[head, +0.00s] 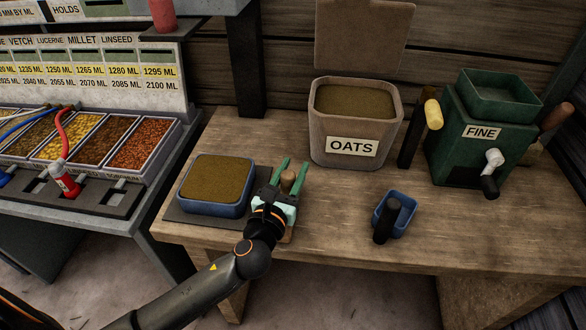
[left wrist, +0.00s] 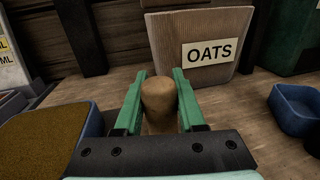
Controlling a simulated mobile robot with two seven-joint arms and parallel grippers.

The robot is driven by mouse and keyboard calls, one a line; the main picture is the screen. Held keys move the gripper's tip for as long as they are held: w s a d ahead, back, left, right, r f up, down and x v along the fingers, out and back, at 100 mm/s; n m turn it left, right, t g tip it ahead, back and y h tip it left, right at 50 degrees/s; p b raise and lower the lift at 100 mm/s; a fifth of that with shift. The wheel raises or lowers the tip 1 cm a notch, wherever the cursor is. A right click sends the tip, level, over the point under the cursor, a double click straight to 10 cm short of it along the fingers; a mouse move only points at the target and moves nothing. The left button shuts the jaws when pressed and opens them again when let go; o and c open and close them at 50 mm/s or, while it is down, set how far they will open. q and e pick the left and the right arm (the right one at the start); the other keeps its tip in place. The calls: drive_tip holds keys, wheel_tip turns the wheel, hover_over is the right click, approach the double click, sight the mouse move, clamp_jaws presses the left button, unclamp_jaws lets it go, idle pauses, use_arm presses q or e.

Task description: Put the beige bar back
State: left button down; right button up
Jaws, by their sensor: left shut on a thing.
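My left gripper (head: 291,170) reaches over the bench just right of a blue tub (head: 215,208). Its green fingers are shut on a tan, round-topped piece of wood (head: 288,181), which I take to be the beige bar. In the left wrist view the bar (left wrist: 158,98) stands upright between the two fingers (left wrist: 158,85). Its lower part is hidden by the gripper, so I cannot tell whether it touches the bench. The tub is filled level with brown feed (head: 217,178) and sits on a dark mat (head: 176,214). My right gripper is not in view.
An OATS bin (head: 325,150) stands behind the gripper. A blue scoop with a black handle (head: 386,222) lies to the right, and a green FINE mill (head: 455,150) stands at the back right. Feed bins (head: 165,150) are at the left. The front right bench (head: 490,225) is clear.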

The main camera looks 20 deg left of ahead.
use_arm(q)
drive_tip(key=shift+c, duration=2.1)
unclamp_jaws()
drive_tip(key=shift+f, duration=0.1)
